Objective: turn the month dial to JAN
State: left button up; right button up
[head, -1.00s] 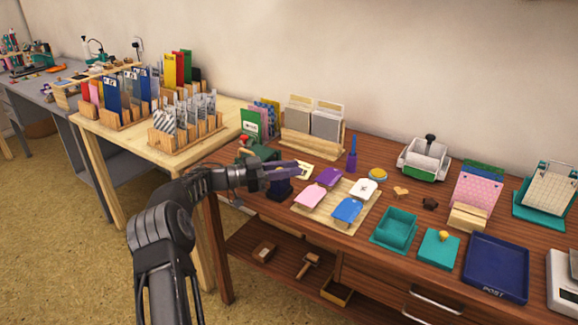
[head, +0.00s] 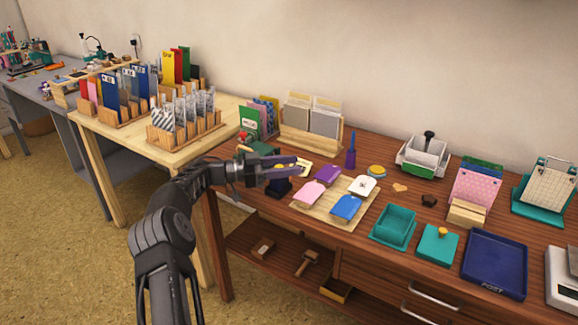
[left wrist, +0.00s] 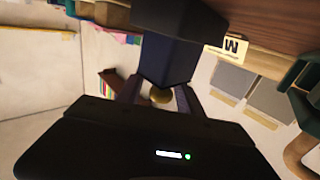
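A dark navy block-shaped device (head: 277,188) stands at the left end of the brown table, partly behind my left gripper (head: 290,167). In the left wrist view the dark block (left wrist: 167,50) is close ahead, with a round brass-coloured knob (left wrist: 160,96) below it. The fingers of my left gripper (left wrist: 158,100) are apart, one on each side of the knob, with gaps that look visible. No month lettering can be read. A white card with a black M (left wrist: 234,46) shows beside the block. My right gripper is in neither view.
A wooden board (head: 327,216) with pink, purple, white and blue tag-shaped pads lies right of the gripper. A green object (head: 262,149) and a card rack (head: 308,140) stand behind it. Teal trays (head: 393,225) and a navy tray (head: 495,264) are farther right.

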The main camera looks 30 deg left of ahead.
pick_arm(q)
jog(key=shift+v, duration=3.9)
